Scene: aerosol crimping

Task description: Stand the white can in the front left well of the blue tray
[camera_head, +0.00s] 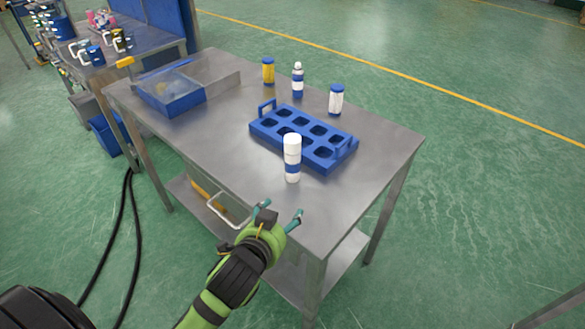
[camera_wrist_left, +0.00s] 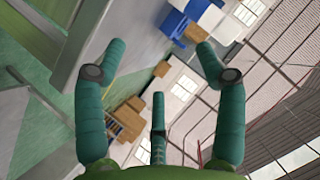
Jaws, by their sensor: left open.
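The white can (camera_head: 292,157) with a blue band stands upright on the table, close to the near side of the blue tray (camera_head: 325,165). The tray's several wells look empty; the can's top overlaps the tray in the picture. My left gripper (camera_head: 281,213) is open and empty at the table's near edge, in front of and below the can, apart from it. Its spread fingers also show in the left wrist view (camera_wrist_left: 162,47), with nothing between them. A white and blue shape is cut off at the top there; I cannot tell what it is. My right gripper is out of view.
Behind the tray stand a yellow can (camera_head: 268,71), a blue-banded bottle (camera_head: 298,82) and a blue-lidded white container (camera_head: 335,100). A blue bin (camera_head: 172,97) with a clear top sits at the table's far left. The table's left front is clear.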

